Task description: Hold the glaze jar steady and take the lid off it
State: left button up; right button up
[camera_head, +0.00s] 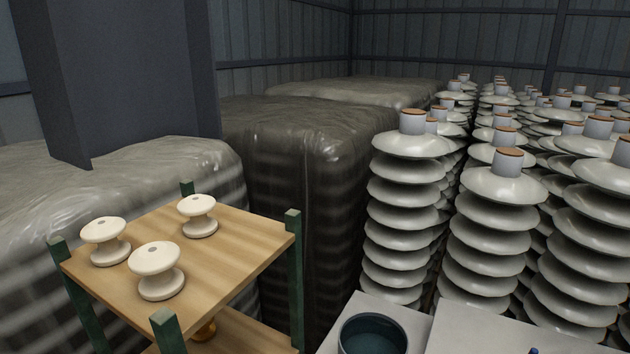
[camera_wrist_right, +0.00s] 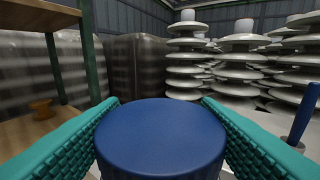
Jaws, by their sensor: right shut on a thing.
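A round, flat-topped blue lid (camera_wrist_right: 160,138) fills the lower middle of the right wrist view. My right gripper (camera_wrist_right: 160,104) has its two teal ribbed fingers on either side of the lid and is shut on it. What is under the lid is hidden, so I cannot tell from this view whether it sits on a jar. In the head view, an open round dark teal vessel (camera_head: 372,336) stands on a pale surface at the bottom edge, cut off by the frame. I cannot tell whether it is the glaze jar. My left gripper is not in view.
A wooden shelf (camera_head: 240,232) with green posts holds three white insulators (camera_head: 157,272) at left. Tall insulator stacks (camera_head: 497,230) stand behind the pale surface (camera_head: 465,325). Wrapped pallets (camera_head: 295,150) stand behind the shelf. A blue rod (camera_wrist_right: 304,112) stands upright at right in the wrist view.

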jog(key=shift+s+a+r, duration=0.1)
jog(key=shift+s+a, duration=0.05)
jog(key=shift+s, duration=0.05)
jog(key=w+a+r+n+g+y, duration=0.1)
jog(key=w+a+n+g+y, duration=0.2)
jog(key=a+y, duration=0.7)
jog(key=w+a+n, duration=0.2)
jog(key=a+n, duration=0.1)
jog(key=n, duration=0.1)
jog(key=shift+w+a+n+g, duration=0.15)
jog(key=shift+w+n+g, duration=0.15)
jog(key=shift+w, duration=0.1)
jog(key=shift+w+a+y, duration=0.1)
jog(key=shift+a+y, duration=0.1)
jog(key=shift+y, duration=0.2)
grip_shut()
jog(key=shift+w+a, duration=0.1)
